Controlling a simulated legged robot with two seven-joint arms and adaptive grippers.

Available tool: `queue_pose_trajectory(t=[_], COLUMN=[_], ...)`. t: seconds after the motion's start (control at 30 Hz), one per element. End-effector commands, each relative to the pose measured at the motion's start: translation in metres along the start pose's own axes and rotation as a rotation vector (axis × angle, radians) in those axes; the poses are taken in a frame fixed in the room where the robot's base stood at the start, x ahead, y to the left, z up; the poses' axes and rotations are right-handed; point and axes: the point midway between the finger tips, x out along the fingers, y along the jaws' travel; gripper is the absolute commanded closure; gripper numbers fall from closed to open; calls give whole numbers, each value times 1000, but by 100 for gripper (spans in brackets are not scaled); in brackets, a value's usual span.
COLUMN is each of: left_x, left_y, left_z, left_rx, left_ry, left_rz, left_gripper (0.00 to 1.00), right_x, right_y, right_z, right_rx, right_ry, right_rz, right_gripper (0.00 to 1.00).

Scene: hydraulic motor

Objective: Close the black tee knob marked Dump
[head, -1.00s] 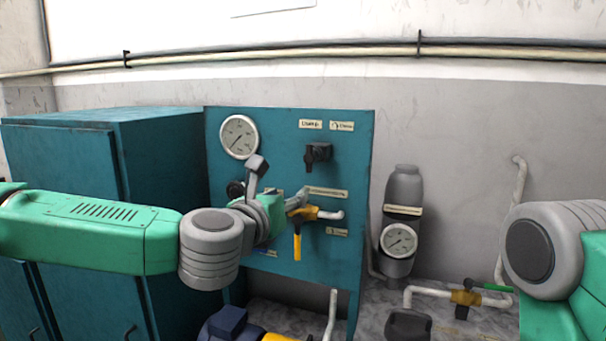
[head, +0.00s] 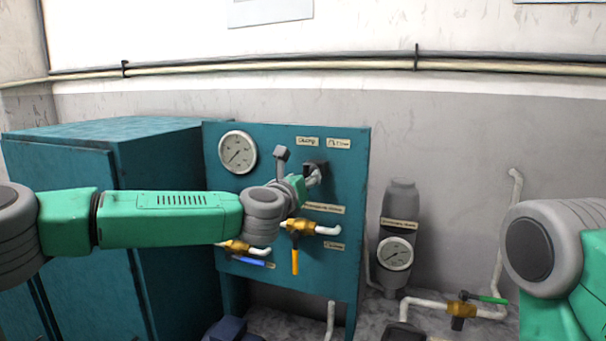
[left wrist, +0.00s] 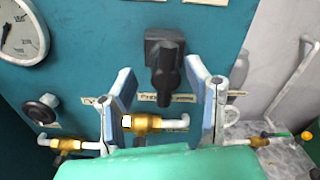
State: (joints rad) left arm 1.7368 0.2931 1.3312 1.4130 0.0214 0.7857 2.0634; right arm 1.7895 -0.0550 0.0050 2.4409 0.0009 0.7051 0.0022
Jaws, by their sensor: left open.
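The black tee knob (head: 318,166) sits on the teal panel below a label that seems to read Dump (head: 307,141). In the head view my left gripper (head: 312,180) is in front of it and hides part of it. In the left wrist view the black knob (left wrist: 167,68) has its handle hanging down. My left gripper (left wrist: 160,78) is open there, its two blue-padded fingers on either side of the handle as seen, with nothing held. Whether the fingers touch the knob cannot be told. My right gripper is out of view.
A pressure gauge (head: 238,152) is left of the knob. A yellow-handled valve (head: 295,258) and a blue-handled valve (head: 250,261) are below. A round black knob (left wrist: 41,108) is at the lower left in the wrist view. A grey cylinder (head: 402,215) with a gauge stands right.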

Motion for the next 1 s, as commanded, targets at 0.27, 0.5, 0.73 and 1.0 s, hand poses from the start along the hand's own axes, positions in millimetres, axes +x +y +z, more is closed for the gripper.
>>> queue_pose_trajectory(t=[0.27,0.5,0.73,1.0], left_x=[5,4,4,4], left_y=[2,4,3,2], left_z=[0,0,0,-1], left_rx=[-1,-3,2,78], left_ry=[0,-1,-1,-3], left_rz=[0,0,2,0], left_gripper=[56,98,100,100], right_x=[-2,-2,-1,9], right_y=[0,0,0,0], right_z=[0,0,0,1], right_rx=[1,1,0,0], right_ry=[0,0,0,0], right_rz=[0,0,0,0], right_gripper=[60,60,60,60])
